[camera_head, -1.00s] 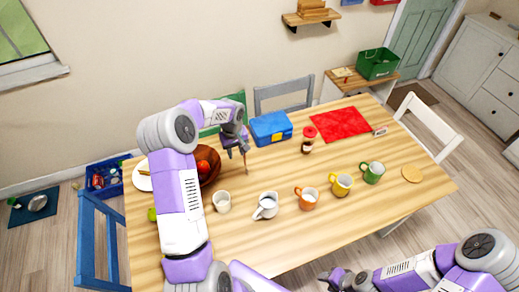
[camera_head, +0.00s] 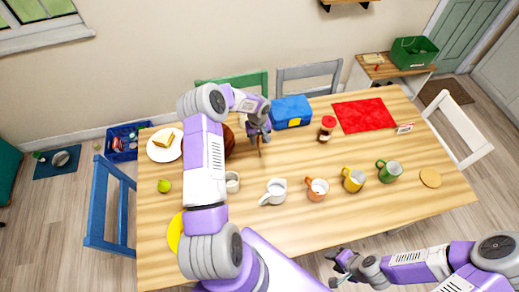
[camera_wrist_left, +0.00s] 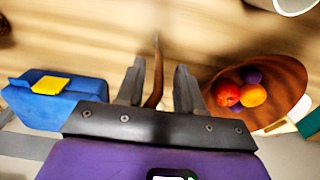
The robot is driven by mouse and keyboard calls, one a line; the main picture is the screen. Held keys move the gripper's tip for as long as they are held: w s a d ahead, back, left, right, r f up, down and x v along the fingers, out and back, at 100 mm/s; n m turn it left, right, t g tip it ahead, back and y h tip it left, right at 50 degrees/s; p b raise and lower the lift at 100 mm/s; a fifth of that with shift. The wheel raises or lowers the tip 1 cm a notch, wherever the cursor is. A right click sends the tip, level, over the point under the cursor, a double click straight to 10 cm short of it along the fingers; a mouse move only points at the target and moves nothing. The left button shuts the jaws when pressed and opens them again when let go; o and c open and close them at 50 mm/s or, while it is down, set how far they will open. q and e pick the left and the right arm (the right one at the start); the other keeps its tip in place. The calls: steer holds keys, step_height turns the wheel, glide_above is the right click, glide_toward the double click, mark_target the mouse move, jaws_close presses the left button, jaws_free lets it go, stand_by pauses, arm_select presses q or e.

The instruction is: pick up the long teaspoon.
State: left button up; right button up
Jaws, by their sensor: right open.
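The long teaspoon (camera_wrist_left: 157,72), a thin brown shape, shows between the fingers of my left gripper (camera_wrist_left: 158,80) in the left wrist view. There is a visible gap between each finger and it. In the head view my left gripper (camera_head: 259,134) is low over the back of the table, between the brown bowl and the blue box. A short piece of the brown spoon shows just below its fingertips; the rest is hidden. My right gripper (camera_head: 340,267) is open, near the table's front edge, away from the spoon.
The wooden bowl (camera_head: 229,142) holds fruit (camera_wrist_left: 252,95). The blue box (camera_head: 291,112) stands to its right on the table (camera_head: 330,219). A jar (camera_head: 326,131), a white pitcher (camera_head: 274,192) and several mugs stand further right and in front. Bare table lies around the spoon.

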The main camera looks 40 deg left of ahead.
arm_select(q)
step_height(320, 180, down, 2)
steer(key=shift+w+f, duration=0.1)
steer(key=shift+w, duration=0.05)
steer(key=shift+c, duration=0.2)
jaws_close()
